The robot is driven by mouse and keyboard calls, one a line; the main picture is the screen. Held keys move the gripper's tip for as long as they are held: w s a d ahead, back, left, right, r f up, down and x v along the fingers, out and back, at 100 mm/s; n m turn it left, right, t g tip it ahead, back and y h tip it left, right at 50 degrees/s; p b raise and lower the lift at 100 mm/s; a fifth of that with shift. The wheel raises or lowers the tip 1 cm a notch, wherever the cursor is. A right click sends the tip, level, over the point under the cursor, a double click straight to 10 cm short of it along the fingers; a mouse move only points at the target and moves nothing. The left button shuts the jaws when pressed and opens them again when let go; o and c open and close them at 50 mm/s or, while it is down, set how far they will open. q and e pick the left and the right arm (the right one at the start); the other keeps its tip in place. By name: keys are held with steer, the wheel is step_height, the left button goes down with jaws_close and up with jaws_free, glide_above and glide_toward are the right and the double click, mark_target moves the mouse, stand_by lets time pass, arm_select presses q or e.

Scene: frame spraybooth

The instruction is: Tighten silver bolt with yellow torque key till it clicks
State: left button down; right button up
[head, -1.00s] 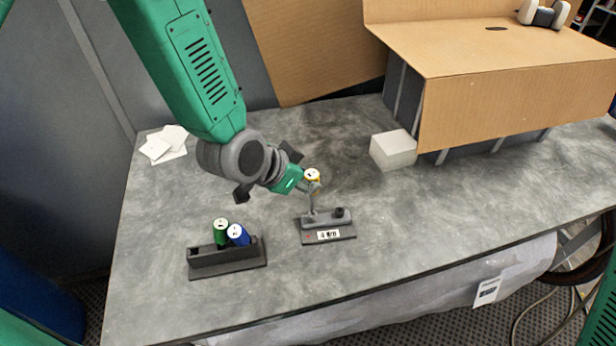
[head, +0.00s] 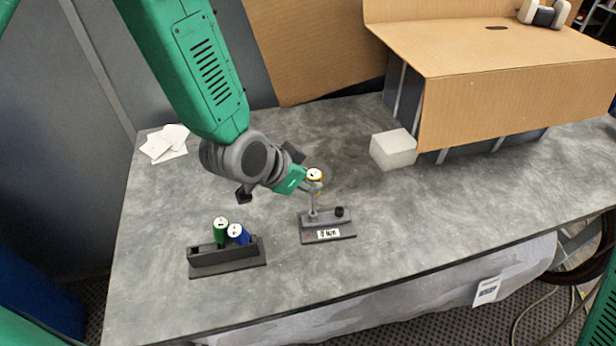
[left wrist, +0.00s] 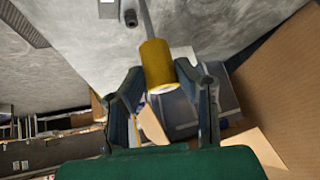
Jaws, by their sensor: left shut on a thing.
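My left gripper (head: 299,177) is shut on the yellow torque key (head: 314,174). In the left wrist view the key's yellow handle (left wrist: 158,65) sits between the two fingers (left wrist: 159,70). The key stands nearly upright, its thin shaft running down to a dark grey fixture (head: 342,230) with a small label and a black knob (head: 339,212). The shaft's lower end meets the raised left part of the fixture. The silver bolt is not distinct there, and I cannot tell how the tip seats on it. My right gripper is not in view.
A dark holder (head: 228,266) with a green key (head: 220,229) and a blue key (head: 238,234) stands to the left. A white block (head: 393,149) and a cardboard-topped structure (head: 500,48) are at the right. White papers (head: 165,143) lie at the back left.

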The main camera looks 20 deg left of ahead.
arm_select(q)
steer(key=shift+f+b, duration=0.6)
steer(key=shift+f, duration=0.25)
steer(key=c, duration=2.2)
jaws_free()
jaws_close()
steer(key=m, duration=0.1)
steer(key=m+g+h+p, duration=0.1)
steer(key=m, duration=0.1)
steer(key=m+g+h, duration=0.1)
steer(key=shift+w+a+m+p, duration=0.25)
steer(key=shift+a+m+p, duration=0.05)
steer(key=shift+a, duration=0.05)
steer(key=shift+d+h, duration=0.1)
steer(key=shift+h, duration=0.2)
steer(key=shift+r, duration=0.15)
